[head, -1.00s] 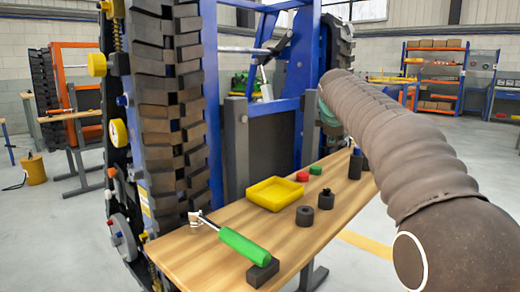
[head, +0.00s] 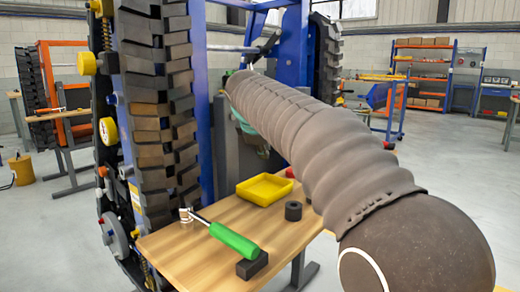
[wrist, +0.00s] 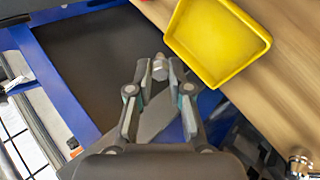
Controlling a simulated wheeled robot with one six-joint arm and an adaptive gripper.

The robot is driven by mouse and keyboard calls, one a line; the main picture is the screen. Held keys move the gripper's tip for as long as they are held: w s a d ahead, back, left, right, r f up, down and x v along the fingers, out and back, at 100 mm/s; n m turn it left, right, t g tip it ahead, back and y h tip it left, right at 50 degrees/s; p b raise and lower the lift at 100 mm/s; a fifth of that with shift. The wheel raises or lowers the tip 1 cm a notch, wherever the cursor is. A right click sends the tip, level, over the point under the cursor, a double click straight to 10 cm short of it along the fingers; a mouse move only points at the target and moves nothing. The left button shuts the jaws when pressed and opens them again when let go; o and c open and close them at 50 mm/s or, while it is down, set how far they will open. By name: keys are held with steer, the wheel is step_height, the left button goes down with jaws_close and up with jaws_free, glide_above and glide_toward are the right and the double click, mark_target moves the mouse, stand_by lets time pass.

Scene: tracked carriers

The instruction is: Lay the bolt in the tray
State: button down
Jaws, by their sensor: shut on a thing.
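My gripper (wrist: 160,80) is shut on a small grey metal bolt (wrist: 160,67), which shows between the fingertips in the wrist view. The yellow tray (wrist: 246,73) lies just beyond and right of the fingertips in that view, and its visible inside is empty. In the head view the tray (head: 245,191) stands on the wooden bench, left of the dark ring. My arm hides the gripper and the bolt in the head view. The bolt appears apart from the tray, beside its near left corner in the wrist view.
On the wooden bench (head: 190,254) lie a green-handled tool (head: 233,240) by a dark block (head: 253,265), a dark ring (head: 293,211) and a red piece (head: 290,172).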

steer(key=shift+s+f+b, duration=0.1)
steer(key=shift+f+b, duration=3)
steer(key=shift+f, duration=1.35)
steer(key=c, duration=1)
jaws_free()
steer(key=v, duration=1.2)
steer(key=shift+d, duration=0.1)
